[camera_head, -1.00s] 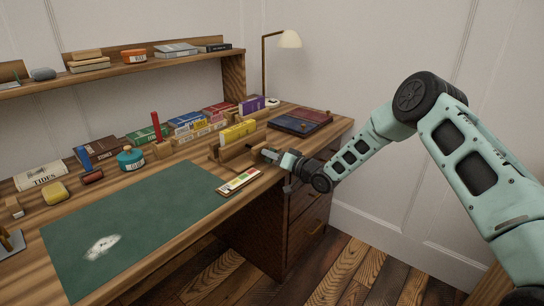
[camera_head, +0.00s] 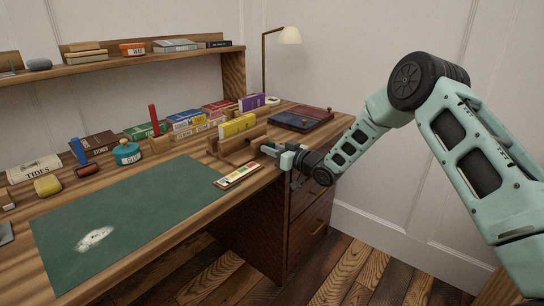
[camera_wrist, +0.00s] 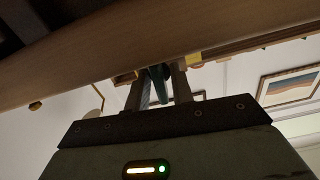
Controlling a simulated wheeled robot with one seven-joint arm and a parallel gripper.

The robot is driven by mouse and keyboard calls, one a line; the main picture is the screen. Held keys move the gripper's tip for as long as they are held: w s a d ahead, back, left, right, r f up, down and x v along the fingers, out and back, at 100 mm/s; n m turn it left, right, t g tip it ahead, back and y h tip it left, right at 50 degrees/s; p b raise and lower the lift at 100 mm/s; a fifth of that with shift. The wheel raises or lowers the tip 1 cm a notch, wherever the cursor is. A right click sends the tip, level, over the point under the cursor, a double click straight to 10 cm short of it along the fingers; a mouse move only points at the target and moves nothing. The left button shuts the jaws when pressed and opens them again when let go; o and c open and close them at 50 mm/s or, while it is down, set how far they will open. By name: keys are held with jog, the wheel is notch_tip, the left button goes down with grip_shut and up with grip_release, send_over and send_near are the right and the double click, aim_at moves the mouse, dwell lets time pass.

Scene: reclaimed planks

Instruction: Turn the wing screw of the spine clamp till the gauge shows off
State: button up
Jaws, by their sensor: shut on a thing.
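The spine clamp (camera_head: 242,146) is a wooden press on the desk's right side, with a yellow book (camera_head: 237,126) standing in it. The gauge (camera_head: 238,175) is a pale strip with coloured bands lying in front of the clamp; its reading is too small to tell. My gripper (camera_head: 269,150) is at the clamp's right end. In the wrist view, my gripper's fingers (camera_wrist: 160,90) are shut on a dark green piece, the wing screw (camera_wrist: 158,84), below a wooden edge. The screw is mostly hidden by the fingers in the head view.
A green mat (camera_head: 125,225) covers the desk's front. Books (camera_head: 188,121), a teal glue pot (camera_head: 127,153) and a red stick on a block (camera_head: 155,130) stand behind. A dark flat case (camera_head: 300,118) lies behind my gripper. A lamp (camera_head: 289,36) stands at the back.

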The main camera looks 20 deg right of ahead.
jog(key=n+b, duration=0.1)
jog(key=n, duration=0.1)
jog(key=n+b, duration=0.3)
jog(key=b, duration=0.1)
jog(key=shift+f+n, duration=0.3)
jog(key=shift+n, duration=0.1)
jog(key=n+b, duration=0.6)
jog(key=shift+s+f+b, duration=0.1)
jog(key=shift+b, duration=0.2)
jog(key=n+b, duration=0.3)
jog(key=b, duration=0.1)
jog(key=shift+n, duration=0.4)
jog(key=n+b, duration=0.3)
jog(key=b, duration=0.1)
jog(key=shift+f+n+b, duration=0.1)
jog(key=shift+n+b, duration=0.2)
jog(key=n+b, duration=0.3)
jog(key=shift+n+b, duration=0.4)
jog(key=shift+b, duration=0.2)
jog(key=shift+r, duration=0.25)
jog(key=o, duration=0.7)
